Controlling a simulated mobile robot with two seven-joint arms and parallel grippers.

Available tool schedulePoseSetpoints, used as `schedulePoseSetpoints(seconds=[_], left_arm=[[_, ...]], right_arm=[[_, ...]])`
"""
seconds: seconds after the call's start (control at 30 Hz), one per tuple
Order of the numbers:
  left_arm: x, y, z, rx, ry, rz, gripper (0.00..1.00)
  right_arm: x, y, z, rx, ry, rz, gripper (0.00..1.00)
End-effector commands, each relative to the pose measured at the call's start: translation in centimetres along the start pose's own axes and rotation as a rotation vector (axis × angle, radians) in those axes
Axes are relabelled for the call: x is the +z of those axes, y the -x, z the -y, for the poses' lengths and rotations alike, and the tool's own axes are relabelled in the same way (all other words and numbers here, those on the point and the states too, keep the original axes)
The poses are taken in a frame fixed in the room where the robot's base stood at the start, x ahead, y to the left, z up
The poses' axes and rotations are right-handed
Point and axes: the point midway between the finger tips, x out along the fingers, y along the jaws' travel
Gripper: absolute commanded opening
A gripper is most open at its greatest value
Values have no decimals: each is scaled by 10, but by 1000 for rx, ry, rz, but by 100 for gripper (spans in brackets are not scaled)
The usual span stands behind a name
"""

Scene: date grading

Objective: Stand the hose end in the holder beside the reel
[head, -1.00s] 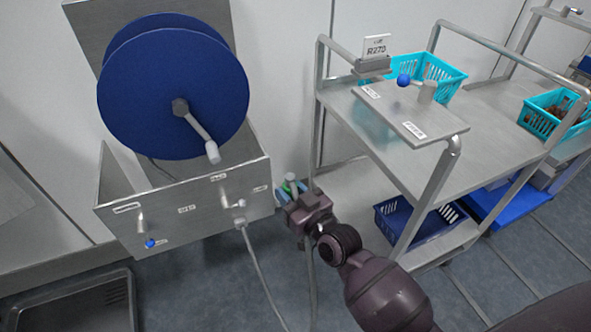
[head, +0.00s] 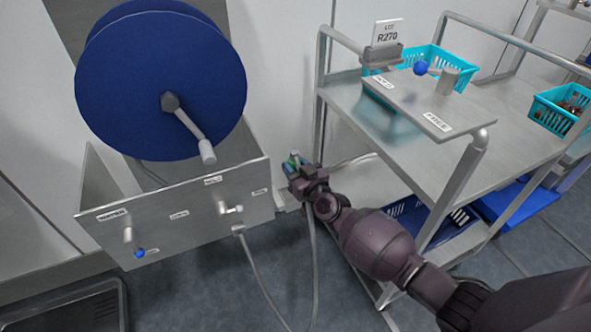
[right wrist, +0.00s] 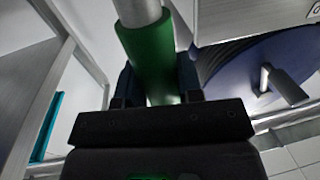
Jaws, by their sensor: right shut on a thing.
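My right gripper (head: 295,167) is shut on the hose end, just right of the reel's metal box. The hose end (right wrist: 150,55) has a green grip and a pale metal tip; in the right wrist view it stands between my fingers, tip toward the top edge. The grey hose (head: 314,255) hangs down below the gripper. The blue reel (head: 140,85) with its crank handle sits above the metal box (head: 165,215). A pale metal piece (head: 284,207) shows low beside the box; I cannot tell if it is the holder. My left gripper is out of view.
A steel trolley (head: 400,175) stands close on the right, its near post beside my right arm. It carries a turquoise basket (head: 440,62) and a sign reading R270 (head: 388,33). A dark tray (head: 75,310) lies at lower left.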

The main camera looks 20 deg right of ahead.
Motion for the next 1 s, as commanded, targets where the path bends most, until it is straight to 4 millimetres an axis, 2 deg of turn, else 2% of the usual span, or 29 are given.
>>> schedulePoseSetpoints(seconds=[0.03,0.3,0.6,1.0], left_arm=[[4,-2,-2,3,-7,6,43],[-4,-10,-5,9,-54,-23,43],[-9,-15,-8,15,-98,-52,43],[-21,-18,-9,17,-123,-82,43]], right_arm=[[11,-5,-1,0,-1,7,1],[24,-31,-4,0,-2,7,1],[53,-30,-4,0,-1,5,1],[59,-31,-5,0,0,-3,1]])
